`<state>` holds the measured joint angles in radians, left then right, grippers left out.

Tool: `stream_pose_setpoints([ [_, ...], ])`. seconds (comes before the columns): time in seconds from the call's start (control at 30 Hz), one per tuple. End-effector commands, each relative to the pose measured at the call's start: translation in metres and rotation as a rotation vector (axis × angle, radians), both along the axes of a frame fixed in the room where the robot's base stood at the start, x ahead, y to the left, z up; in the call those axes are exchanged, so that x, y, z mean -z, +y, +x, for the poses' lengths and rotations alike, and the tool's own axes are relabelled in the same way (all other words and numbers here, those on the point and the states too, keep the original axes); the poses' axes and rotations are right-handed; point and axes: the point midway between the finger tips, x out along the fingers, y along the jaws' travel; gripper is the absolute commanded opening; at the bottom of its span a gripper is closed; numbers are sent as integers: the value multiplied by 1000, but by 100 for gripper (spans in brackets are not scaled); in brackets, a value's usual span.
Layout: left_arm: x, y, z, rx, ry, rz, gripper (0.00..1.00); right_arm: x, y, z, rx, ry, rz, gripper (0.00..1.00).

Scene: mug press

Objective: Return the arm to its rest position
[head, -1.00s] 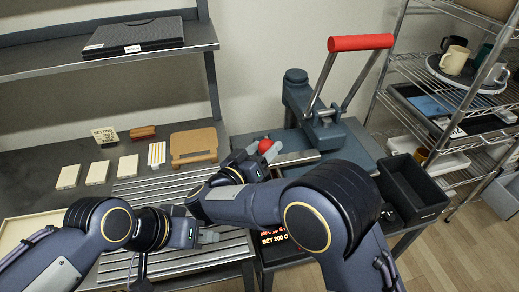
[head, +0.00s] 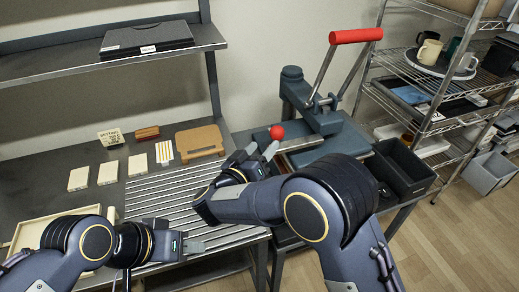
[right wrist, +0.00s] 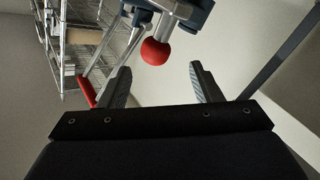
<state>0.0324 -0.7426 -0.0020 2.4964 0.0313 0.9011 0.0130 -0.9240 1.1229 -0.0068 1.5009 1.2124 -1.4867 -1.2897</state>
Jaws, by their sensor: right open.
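My right gripper (head: 258,154) is open and empty near the press (head: 322,118), just short of a red ball knob (head: 277,132). In the right wrist view the red knob (right wrist: 155,51) lies beyond and between the two spread fingertips, apart from them. My right arm reaches forward over the front of the table. My left gripper (head: 202,246) hangs over the slatted rack (head: 165,195) at the lower left; its jaw gap cannot be made out. The press's lever with its red handle (head: 356,36) stands raised.
A dark open bin (head: 402,167) stands right of the press. A wire shelf (head: 440,110) with mugs (head: 430,50) is at the right. Pale blocks (head: 108,173), a tan board (head: 199,141) and a shallow tray (head: 35,228) lie on the left table. Floor is open at lower right.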

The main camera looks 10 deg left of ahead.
Motion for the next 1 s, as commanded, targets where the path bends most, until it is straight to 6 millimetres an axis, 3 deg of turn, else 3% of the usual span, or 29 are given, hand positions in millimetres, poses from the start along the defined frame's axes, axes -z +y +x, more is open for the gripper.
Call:
stream_pose_setpoints([
  [0.37, 0, 0, 0, 0, 0, 0, 36, -1, 0, 1, -2, 0, 3, 58],
  [0.53, 0, 0, 0, 0, 0, 0, 36, -25, -18, 22, -68, 7, 110, 58],
  [0.7, 0, 0, 0, 0, 0, 0, 36, -75, -64, 51, -243, 42, 351, 58],
  [0.77, 0, 0, 0, 0, 0, 0, 36, -92, -85, 54, -313, 64, 438, 58],
  [0.87, 0, 0, 0, 0, 0, 0, 36, -115, -123, 45, -421, 120, 565, 58],
  [1.0, 0, 0, 0, 0, 0, 0, 36, -131, -175, 7, -531, 236, 699, 58],
])
